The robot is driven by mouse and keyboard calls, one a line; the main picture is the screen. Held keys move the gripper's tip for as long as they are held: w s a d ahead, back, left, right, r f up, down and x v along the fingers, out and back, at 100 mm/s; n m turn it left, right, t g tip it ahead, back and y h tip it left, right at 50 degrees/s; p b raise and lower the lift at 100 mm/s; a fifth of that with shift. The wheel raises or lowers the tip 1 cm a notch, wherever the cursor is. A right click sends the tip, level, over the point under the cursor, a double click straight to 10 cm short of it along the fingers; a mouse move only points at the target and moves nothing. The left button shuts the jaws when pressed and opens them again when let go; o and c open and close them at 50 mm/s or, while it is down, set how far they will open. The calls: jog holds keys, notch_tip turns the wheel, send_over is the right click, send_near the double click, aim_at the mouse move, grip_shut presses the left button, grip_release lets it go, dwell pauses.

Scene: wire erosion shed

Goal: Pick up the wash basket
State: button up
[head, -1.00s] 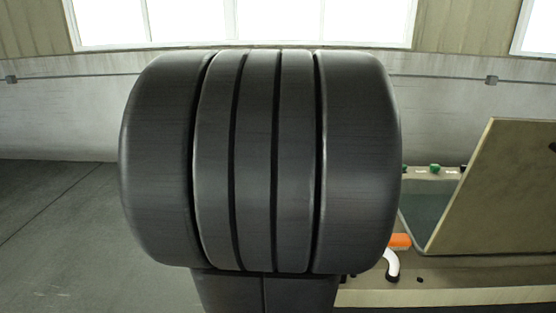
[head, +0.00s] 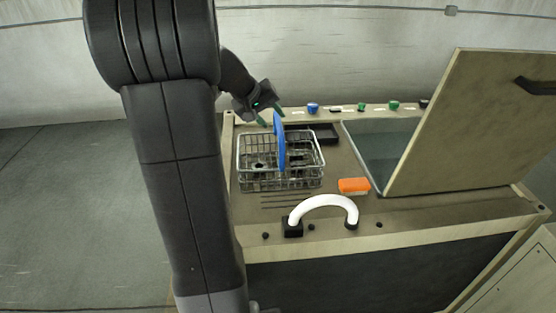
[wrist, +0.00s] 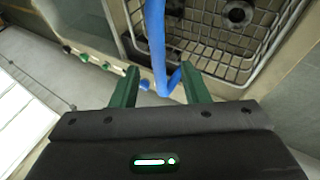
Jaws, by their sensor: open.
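The wash basket (head: 242,172) is a wire basket on the left part of the machine's top, with a blue handle (head: 279,150) standing up across it. Dark round pieces lie inside the basket. My gripper (head: 271,119) is at the far side of the basket, close to the upper end of the handle. In the wrist view my gripper (wrist: 160,87) is open, its two green fingers apart. The blue handle (wrist: 155,40) appears in the gap between them; whether it touches either finger I cannot tell. The basket's wire rim (wrist: 267,62) lies beyond the fingers there.
An orange block (head: 354,185) and a white curved handle (head: 325,201) are right and front of the basket. A dark tray (head: 327,138) stands behind it. The raised lid (head: 465,120) and open tank (head: 380,145) are at right. Coloured knobs line the back edge.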

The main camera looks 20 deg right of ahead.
aim_at(278, 121)
jog(key=p+x, duration=0.1)
jog(key=x, duration=0.4)
jog(key=shift+w+d, duration=0.15)
jog(key=shift+w, duration=0.05)
grip_shut()
dwell(1.1)
jog(key=shift+r, duration=0.15)
